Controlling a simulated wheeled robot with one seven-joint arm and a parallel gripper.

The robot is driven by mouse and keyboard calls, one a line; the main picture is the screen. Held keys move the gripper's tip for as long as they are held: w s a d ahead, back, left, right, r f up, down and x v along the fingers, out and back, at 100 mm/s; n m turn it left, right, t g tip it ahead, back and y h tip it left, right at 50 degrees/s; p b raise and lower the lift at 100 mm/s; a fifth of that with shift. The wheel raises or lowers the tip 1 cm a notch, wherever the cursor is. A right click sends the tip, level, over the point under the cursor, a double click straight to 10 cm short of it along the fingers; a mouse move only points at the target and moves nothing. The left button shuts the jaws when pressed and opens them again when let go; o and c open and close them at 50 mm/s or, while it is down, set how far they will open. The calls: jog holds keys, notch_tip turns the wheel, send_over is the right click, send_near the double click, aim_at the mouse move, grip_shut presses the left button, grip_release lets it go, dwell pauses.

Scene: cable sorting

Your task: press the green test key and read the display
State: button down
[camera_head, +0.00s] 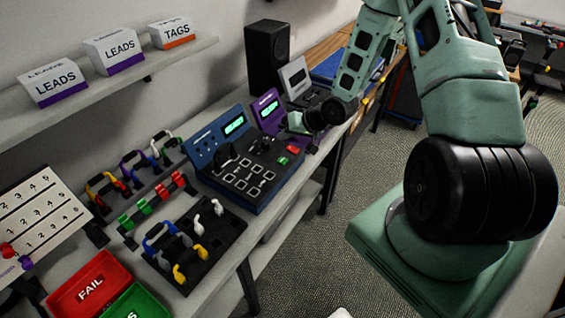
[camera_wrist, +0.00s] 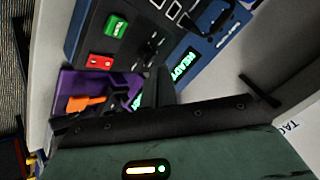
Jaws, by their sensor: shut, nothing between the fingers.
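The blue tester (camera_head: 205,150) stands on the bench in the head view, with a lit display (camera_head: 234,125). In the wrist view the display (camera_wrist: 182,66) appears to read READY. The green test key (camera_wrist: 115,27) is on the tester's sloped panel beside a red key (camera_wrist: 100,61). In the head view the green key (camera_head: 281,161) is at the tester's right side. My gripper (camera_wrist: 158,75) is shut and empty. In the wrist view its fingers show below the tester's display, apart from the green key. In the head view it hangs near the purple tester, its fingertips hard to make out.
A purple tester (camera_head: 268,104) with a lit display stands beyond the blue one, close to my gripper. A grey unit (camera_head: 295,77) and black speaker (camera_head: 267,55) are behind. A rack of cables (camera_head: 190,262) and the red FAIL tray (camera_head: 92,284) are nearer.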

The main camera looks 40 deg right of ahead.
aim_at(285, 161)
notch_tip(285, 161, down, 7)
jog(key=b, duration=0.5)
jog(key=shift+f, duration=0.2)
jog(key=shift+b, duration=0.3)
dwell(1.3)
jog(key=shift+f, duration=0.4)
jog(key=shift+f+b, duration=0.35)
jog(key=shift+b, duration=0.05)
dwell(0.5)
dwell(0.3)
jog(key=shift+r+p, duration=0.7)
jog(key=shift+r, duration=0.1)
notch_tip(285, 161, up, 5)
jog(key=p, duration=0.4)
